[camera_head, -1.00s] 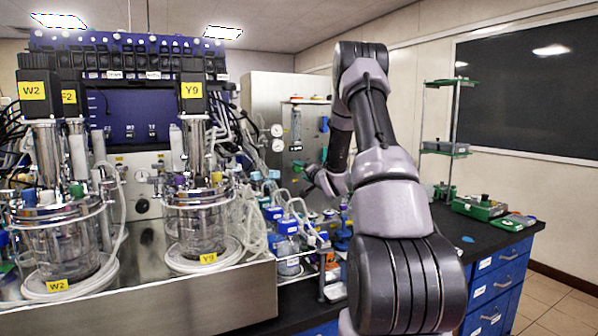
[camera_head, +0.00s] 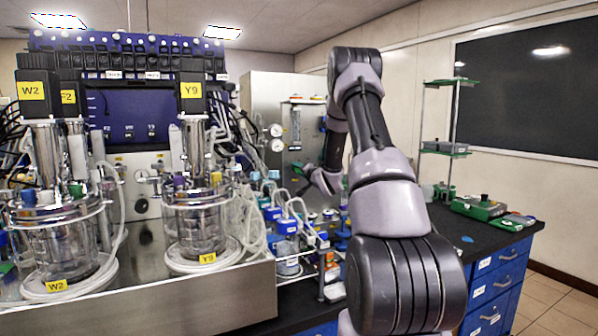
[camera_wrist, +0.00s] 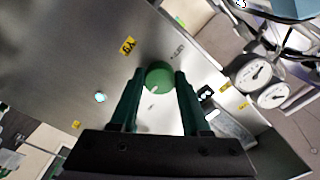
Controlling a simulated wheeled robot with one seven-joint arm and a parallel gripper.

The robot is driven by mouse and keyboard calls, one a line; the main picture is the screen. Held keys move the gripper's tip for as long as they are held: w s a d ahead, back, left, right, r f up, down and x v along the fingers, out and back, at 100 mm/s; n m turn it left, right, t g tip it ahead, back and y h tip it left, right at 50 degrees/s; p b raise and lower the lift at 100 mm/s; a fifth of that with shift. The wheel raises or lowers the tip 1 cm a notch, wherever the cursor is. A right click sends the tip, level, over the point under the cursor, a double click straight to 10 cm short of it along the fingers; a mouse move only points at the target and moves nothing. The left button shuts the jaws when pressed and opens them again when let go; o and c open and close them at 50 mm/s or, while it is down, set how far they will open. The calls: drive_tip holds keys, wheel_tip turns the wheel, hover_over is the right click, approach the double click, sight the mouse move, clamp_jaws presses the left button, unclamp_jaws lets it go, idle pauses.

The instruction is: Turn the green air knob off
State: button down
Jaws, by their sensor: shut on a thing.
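The green air knob (camera_wrist: 159,76) is round and sits on the grey metal panel in the wrist view, with a small pale mark near its lower edge. My gripper (camera_wrist: 158,80) is shut on it, one dark green finger on each side. In the head view my gripper (camera_head: 303,169) reaches to the front of the metal cabinet (camera_head: 262,98). The knob cannot be made out there.
Two round gauges (camera_wrist: 264,82) are right of the knob in the wrist view.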

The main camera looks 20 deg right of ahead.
drive_tip(key=shift+d+n, duration=0.1)
drive_tip(key=shift+n, duration=17.7)
